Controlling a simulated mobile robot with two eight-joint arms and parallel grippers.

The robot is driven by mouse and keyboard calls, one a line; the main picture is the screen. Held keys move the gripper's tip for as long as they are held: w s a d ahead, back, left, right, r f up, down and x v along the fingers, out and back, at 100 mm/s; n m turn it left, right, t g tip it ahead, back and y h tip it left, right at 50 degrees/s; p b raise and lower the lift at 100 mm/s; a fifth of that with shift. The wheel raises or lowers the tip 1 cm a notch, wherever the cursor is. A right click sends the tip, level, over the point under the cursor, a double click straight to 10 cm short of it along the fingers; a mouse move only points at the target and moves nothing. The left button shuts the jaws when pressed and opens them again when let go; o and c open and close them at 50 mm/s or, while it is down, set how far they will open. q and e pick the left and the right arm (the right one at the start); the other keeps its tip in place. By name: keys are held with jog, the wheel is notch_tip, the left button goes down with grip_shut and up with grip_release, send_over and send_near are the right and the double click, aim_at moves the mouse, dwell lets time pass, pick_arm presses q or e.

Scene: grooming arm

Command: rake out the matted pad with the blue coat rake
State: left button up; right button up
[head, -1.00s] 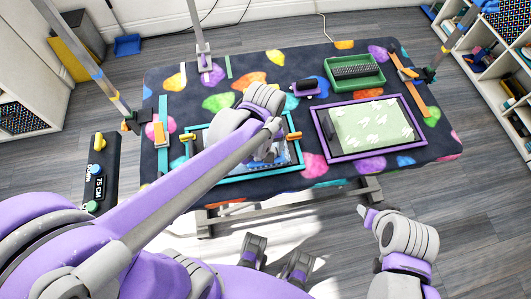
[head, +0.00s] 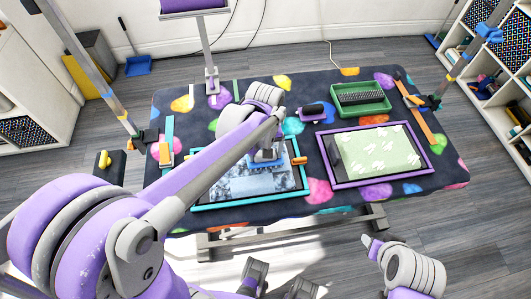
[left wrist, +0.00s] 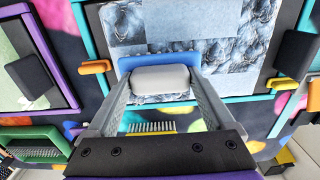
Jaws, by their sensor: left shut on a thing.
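The matted pad (head: 222,186) lies in a teal frame on the left half of the table, with grey-blue tufted patches; it fills the top of the left wrist view (left wrist: 198,22). My left gripper (head: 268,150) is over the pad's right part, shut on the blue coat rake (head: 256,163). In the left wrist view, the fingers (left wrist: 160,95) flank a pale block with the rake's blue edge (left wrist: 137,62) beside it. The rake's contact with the pad is hidden.
A purple-framed pale green mat (head: 375,152) lies to the right. Behind it stands a green tray (head: 361,99) holding a dark brush. A small purple holder with a dark tool (head: 312,111) sits behind the pad. Posts rise at the table's far edge and corners.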

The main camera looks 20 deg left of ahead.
pick_arm(q)
jog(key=w+a, duration=0.1)
jog(key=w, duration=0.1)
jog(key=w+a, duration=0.3)
jog(key=w, duration=0.2)
jog(key=shift+a, duration=0.15)
jog(key=shift+s, duration=0.1)
notch_tip(320, 180, up, 8)
jog(key=p, duration=0.4)
jog(key=shift+p, duration=0.4)
